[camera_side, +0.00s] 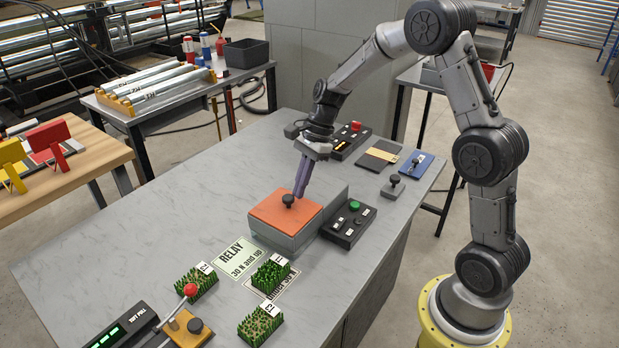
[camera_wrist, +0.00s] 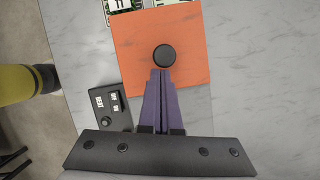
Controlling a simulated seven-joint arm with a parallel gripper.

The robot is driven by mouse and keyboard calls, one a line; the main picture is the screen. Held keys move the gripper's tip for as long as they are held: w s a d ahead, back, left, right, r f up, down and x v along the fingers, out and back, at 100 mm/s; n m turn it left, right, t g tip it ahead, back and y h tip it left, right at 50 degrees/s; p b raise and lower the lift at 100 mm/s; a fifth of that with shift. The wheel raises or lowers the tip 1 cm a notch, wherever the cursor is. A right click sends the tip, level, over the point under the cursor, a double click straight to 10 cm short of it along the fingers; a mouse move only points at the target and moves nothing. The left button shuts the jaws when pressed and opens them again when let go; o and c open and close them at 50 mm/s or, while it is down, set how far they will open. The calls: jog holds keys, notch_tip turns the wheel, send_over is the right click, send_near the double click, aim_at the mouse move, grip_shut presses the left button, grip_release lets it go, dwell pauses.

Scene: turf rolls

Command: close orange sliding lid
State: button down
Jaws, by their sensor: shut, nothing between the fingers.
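The orange sliding lid (camera_side: 285,209) lies flat on top of a grey box (camera_side: 289,241) on the grey table. A black round knob (camera_side: 288,200) stands up from the lid. My gripper (camera_side: 299,194) is shut and empty, with its purple fingers pointing down just behind the knob. In the wrist view the fingertips (camera_wrist: 161,71) are at the lower edge of the knob (camera_wrist: 164,56), over the orange lid (camera_wrist: 190,33). I cannot tell whether they touch the knob. The inside of the box is hidden under the lid.
A black control box with a green button (camera_side: 348,221) stands right of the grey box. A lever device (camera_side: 187,323) is at the front left. The table's left part is clear.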

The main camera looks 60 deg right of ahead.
jog(key=shift+a, duration=0.2)
jog(key=d, duration=0.2)
jog(key=s+d, duration=0.1)
jog(key=d, duration=0.1)
jog(key=shift+d, duration=0.3)
jog(key=w+v, duration=0.1)
jog(key=v, duration=0.9)
jog(key=s+a+r+n+t, duration=0.15)
jog(key=s+a+r, duration=0.25)
jog(key=a+r, duration=0.4)
jog(key=s+a+r+n+h, duration=0.2)
jog(key=s+a+r+n, duration=0.1)
jog(key=s+a+n, duration=0.4)
jog(key=s+d+f+n+t+h, duration=0.1)
jog(key=s+f+n, duration=0.2)
jog(key=s+n, duration=0.3)
jog(key=s+d+f+n+t+h, duration=0.1)
jog(key=s+f+n+t, duration=0.1)
jog(key=s+n, duration=0.4)
jog(key=shift+s+f, duration=0.7)
jog(key=shift+f, duration=0.05)
jog(key=shift+n, duration=0.25)
